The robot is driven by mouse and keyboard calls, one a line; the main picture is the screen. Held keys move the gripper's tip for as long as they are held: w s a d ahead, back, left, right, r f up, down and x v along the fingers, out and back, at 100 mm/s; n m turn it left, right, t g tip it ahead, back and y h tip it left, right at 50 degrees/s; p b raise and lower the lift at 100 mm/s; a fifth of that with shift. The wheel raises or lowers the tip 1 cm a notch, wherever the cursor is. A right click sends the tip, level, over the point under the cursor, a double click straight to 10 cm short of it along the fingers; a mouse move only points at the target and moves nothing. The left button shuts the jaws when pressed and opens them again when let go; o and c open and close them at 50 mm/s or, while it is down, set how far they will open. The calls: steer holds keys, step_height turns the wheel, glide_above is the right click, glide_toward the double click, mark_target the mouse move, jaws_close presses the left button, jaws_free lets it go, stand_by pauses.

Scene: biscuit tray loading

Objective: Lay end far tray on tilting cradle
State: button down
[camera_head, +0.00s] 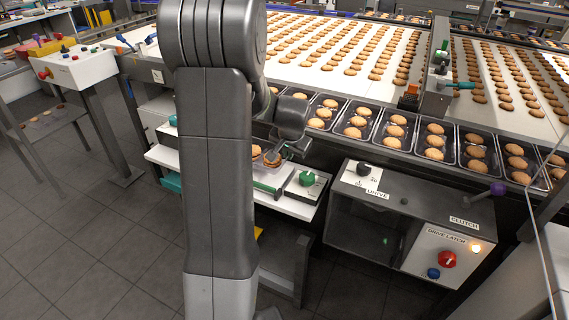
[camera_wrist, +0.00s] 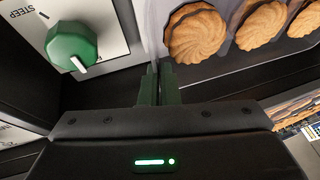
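A clear tray of biscuits (camera_head: 257,153) shows beside my arm in the head view, over the white unit with the green knob, partly hidden by the arm. In the wrist view its near rim (camera_wrist: 152,30) runs to my fingertips, with several biscuits inside. My gripper (camera_wrist: 158,72) has its two green fingers close together, apparently pinching that rim; in the head view it is at the tray's right end (camera_head: 277,156). The cradle is mostly hidden behind my arm; its white unit (camera_head: 296,204) with a green bar shows. I cannot tell whether the tray touches it.
A green knob (camera_head: 307,178) stands right beside the gripper, on a panel marked STEEP in the wrist view. A row of biscuit trays (camera_head: 398,146) lines the conveyor (camera_head: 330,85). A grey drive box (camera_head: 400,215) with knobs stands to the right. Open floor lies left.

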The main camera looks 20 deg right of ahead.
steer(key=shift+f, duration=1.95)
steer(key=shift+f, duration=0.2)
steer(key=c, duration=1.7)
jaws_free()
steer(key=shift+r, duration=0.1)
steer(key=shift+s+r, duration=0.1)
steer(key=shift+r, duration=0.35)
steer(key=v, duration=1.1)
steer(key=shift+s+a+r, duration=0.1)
steer(key=shift+s+a, duration=0.05)
